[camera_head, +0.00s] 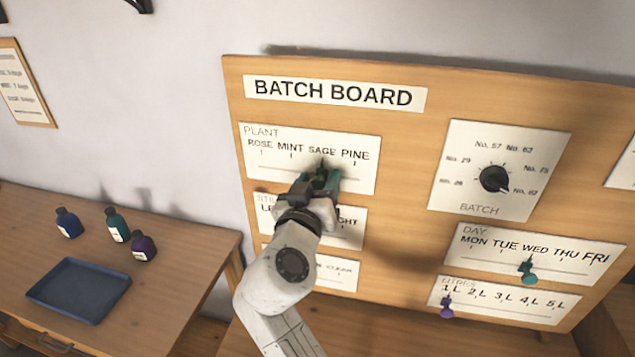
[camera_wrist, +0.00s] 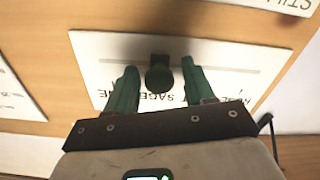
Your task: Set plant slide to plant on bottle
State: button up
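The plant slide panel (camera_head: 260,172) is at the upper left of the batch board, marked ROSE, MINT, SAGE and PINE. Its dark green knob (camera_head: 322,170) is under SAGE. In the wrist view, which is upside down, the knob (camera_wrist: 159,76) stands between my gripper's (camera_wrist: 158,72) two green fingers, with a gap on each side. My gripper (camera_head: 321,182) is open around it in the head view. Three bottles stand on the left table: blue (camera_head: 68,224), teal (camera_head: 117,227) and purple (camera_head: 143,248). Their white labels are too small to read.
My arm hides part of the two panels below the plant slide. A batch dial (camera_head: 494,179), a teal day knob (camera_head: 527,268) and a purple litres knob (camera_head: 447,308) are to the right. A blue tray (camera_head: 45,293) lies on the left table.

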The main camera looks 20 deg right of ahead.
aim_at(260, 166)
grip_shut()
dwell(0.4)
jog(key=w+a+b, duration=0.2)
jog(key=a+b, duration=0.1)
jog(key=w+a+b, duration=0.2)
jog(key=a+b, duration=0.1)
jog(key=w+a+b, duration=0.2)
jog(key=a+b, duration=0.1)
jog(key=shift+w+a+f+b, duration=0.15)
jog(key=shift+w+f+b, duration=0.15)
jog(key=shift+w+b, duration=0.1)
jog(key=shift+w+a+r, duration=0.25)
jog(key=shift+a+r, duration=0.05)
jog(key=shift+a, duration=0.1)
jog(key=shift+o, duration=0.5)
grip_release()
jog(key=shift+a, duration=0.1)
jog(key=b+v, duration=0.2)
jog(key=v, duration=0.8)
jog(key=shift+s+a, duration=0.2)
jog(key=shift+s, duration=0.1)
